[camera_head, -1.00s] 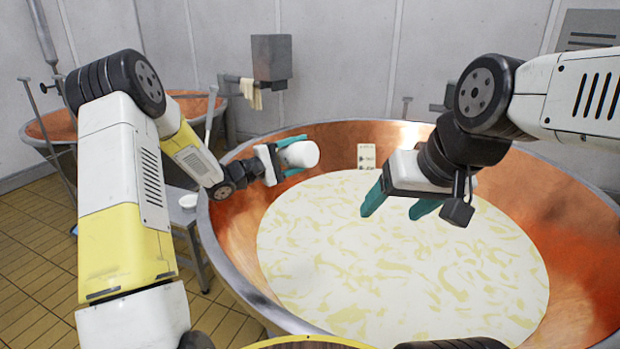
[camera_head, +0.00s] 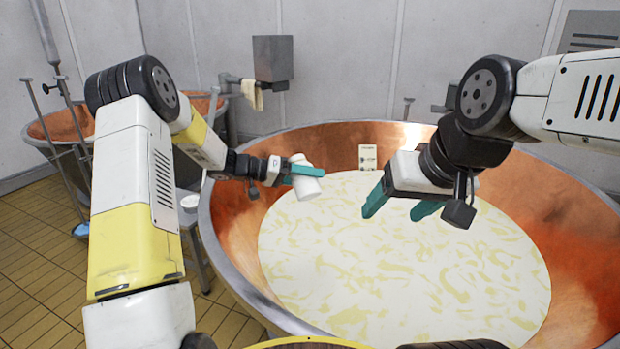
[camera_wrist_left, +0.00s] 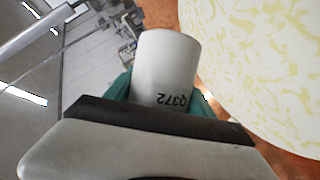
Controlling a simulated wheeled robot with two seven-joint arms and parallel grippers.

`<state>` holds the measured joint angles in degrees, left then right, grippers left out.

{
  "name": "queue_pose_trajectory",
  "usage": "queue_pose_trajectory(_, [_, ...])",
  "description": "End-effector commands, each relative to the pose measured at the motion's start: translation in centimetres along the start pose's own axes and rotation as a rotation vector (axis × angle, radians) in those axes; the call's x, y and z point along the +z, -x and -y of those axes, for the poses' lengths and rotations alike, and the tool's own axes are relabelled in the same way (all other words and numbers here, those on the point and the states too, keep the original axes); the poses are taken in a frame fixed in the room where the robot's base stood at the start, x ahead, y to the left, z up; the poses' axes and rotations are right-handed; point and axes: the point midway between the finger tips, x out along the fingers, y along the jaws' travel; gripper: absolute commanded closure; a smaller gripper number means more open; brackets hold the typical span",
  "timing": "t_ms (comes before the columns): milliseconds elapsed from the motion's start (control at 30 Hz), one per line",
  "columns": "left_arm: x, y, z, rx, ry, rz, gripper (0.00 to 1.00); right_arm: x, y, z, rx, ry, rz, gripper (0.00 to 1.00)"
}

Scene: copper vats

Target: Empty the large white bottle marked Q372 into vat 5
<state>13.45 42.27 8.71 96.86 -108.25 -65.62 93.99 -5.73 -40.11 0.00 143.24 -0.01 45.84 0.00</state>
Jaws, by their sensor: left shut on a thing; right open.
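The white bottle marked Q372 (camera_wrist_left: 165,70) is between the fingers of my left gripper (camera_head: 308,171), which is shut on it. In the head view the bottle (camera_head: 305,187) is slightly tilted, over the left inner side of the large copper vat (camera_head: 235,225). The vat holds pale, yellow-streaked liquid (camera_head: 400,265). The bottle's mouth and any flow from it cannot be made out. My right gripper (camera_head: 400,208) is open and empty above the liquid. A small pale plate (camera_head: 368,157) sits at the vat's far inner wall; its marking is too small to read.
Another copper vat (camera_head: 55,125) stands at the back left. A grey box with a pipe and cloth (camera_head: 253,95) is on the back wall. Tiled floor shows at the left.

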Motion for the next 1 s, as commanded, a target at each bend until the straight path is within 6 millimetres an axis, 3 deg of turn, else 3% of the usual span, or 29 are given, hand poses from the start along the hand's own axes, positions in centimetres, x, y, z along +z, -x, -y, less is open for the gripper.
queue_pose_trajectory(300, [-0.37, 0.22, -0.09, -0.196, -0.469, 0.0, 0.99, 0.0, 0.0, 0.0, 0.0, 0.0, 0.0, 0.3])
queue_pose_trajectory(500, [-0.52, 0.28, 0.0, -0.277, -0.664, -0.001, 0.99, 0.0, 0.0, 0.0, 0.0, 0.0, 0.0, 0.3])
queue_pose_trajectory(1000, [-0.64, 0.28, 0.07, -0.319, -0.769, -0.001, 0.99, 0.0, 0.0, 0.0, 0.0, 0.0, 0.0, 0.3])
